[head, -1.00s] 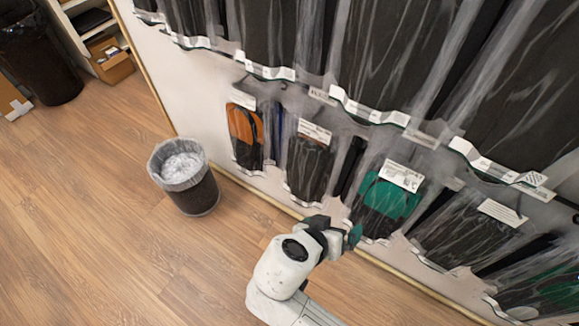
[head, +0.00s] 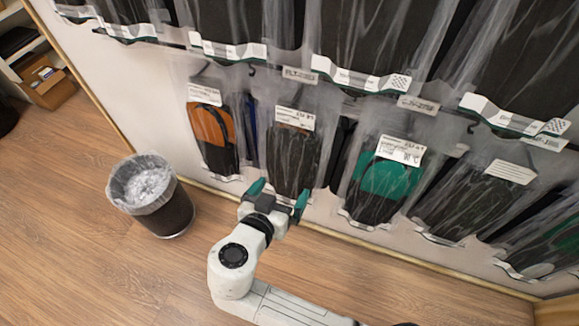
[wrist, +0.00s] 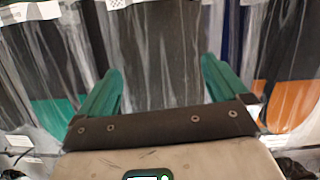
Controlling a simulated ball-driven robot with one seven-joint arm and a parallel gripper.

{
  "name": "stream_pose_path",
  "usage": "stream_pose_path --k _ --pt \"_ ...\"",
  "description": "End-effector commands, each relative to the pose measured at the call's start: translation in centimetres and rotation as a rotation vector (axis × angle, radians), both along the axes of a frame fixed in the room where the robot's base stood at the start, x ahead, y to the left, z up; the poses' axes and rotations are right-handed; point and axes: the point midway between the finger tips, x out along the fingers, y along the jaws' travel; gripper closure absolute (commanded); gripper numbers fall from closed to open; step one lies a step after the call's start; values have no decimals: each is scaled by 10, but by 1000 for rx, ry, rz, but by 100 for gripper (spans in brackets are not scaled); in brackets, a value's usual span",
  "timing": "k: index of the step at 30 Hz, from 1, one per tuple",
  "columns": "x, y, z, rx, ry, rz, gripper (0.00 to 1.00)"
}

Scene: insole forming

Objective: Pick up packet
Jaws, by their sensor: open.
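Clear packets with insoles hang on the wall in a lower row. A black packet (head: 292,163) with a white label hangs between an orange-and-black packet (head: 212,134) and a green-and-black packet (head: 383,180). My gripper (head: 280,195) is open and empty at the lower end of the black packet, with its teal fingers spread. In the wrist view, the fingers (wrist: 162,78) stand apart with the clear, dark packet (wrist: 157,45) filling the gap behind them. Whether they touch it, I cannot tell. Green shows at left there and orange at right.
An upper row of larger dark packets (head: 355,40) hangs above, with white label strips. A lined waste bin (head: 172,212) stands on the wood floor left of my arm. Shelves with a cardboard box (head: 44,88) are at the far left. The floor (head: 90,270) at lower left is clear.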

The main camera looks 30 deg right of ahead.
Motion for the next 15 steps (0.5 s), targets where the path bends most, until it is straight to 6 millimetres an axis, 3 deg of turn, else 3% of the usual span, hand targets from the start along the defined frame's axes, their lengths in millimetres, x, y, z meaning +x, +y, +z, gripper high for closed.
stream_pose_path --k 7,15 --pt "19 -23 -15 0 0 -1 0" --pt "21 -26 -15 -1 1 0 0"
